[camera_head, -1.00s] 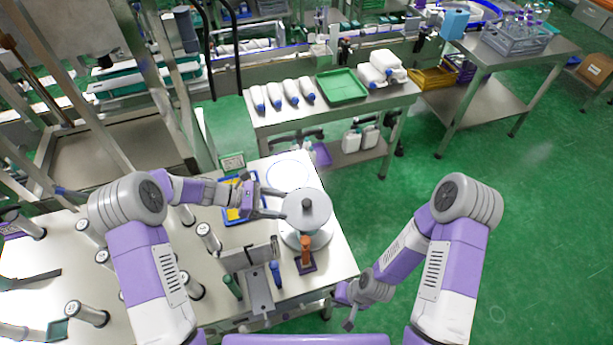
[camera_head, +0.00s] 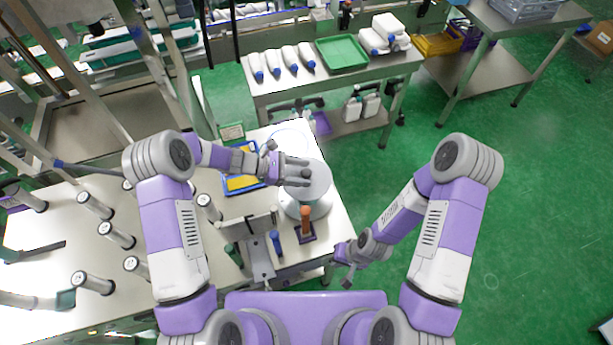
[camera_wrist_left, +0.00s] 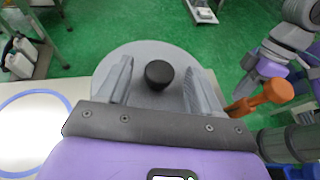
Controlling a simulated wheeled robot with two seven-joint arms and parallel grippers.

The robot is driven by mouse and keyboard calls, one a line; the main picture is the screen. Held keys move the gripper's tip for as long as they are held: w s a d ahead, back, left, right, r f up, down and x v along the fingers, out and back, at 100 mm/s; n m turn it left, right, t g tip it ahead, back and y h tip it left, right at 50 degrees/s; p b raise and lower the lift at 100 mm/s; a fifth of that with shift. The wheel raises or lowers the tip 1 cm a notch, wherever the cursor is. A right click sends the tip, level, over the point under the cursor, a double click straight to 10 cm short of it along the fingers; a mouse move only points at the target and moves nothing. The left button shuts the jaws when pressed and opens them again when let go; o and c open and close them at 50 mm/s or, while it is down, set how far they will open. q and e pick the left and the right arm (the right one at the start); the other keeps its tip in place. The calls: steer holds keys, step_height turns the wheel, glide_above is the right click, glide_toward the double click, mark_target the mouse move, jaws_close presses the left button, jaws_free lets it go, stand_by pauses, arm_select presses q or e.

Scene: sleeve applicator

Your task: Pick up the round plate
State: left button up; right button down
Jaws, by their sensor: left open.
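The round plate (camera_head: 318,184) is a grey disc on a round base (camera_head: 293,208) near the right end of the white worktable. In the left wrist view the plate (camera_wrist_left: 150,62) shows a black knob (camera_wrist_left: 159,75) at its middle. My left gripper (camera_head: 306,174) is open over the plate. In the left wrist view its two fingers stand on either side of the knob, with space between finger and knob. I cannot tell its exact height above the plate. My right gripper (camera_head: 346,268) hangs right of the table, away from the plate; its jaw state is unclear.
An orange-handled tool (camera_head: 305,218) stands in front of the base, near the plate. A metal fixture (camera_head: 250,229) with a blue-handled item (camera_head: 276,243) is to its left. Green floor is free on the right.

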arm_select(q)
jaws_close()
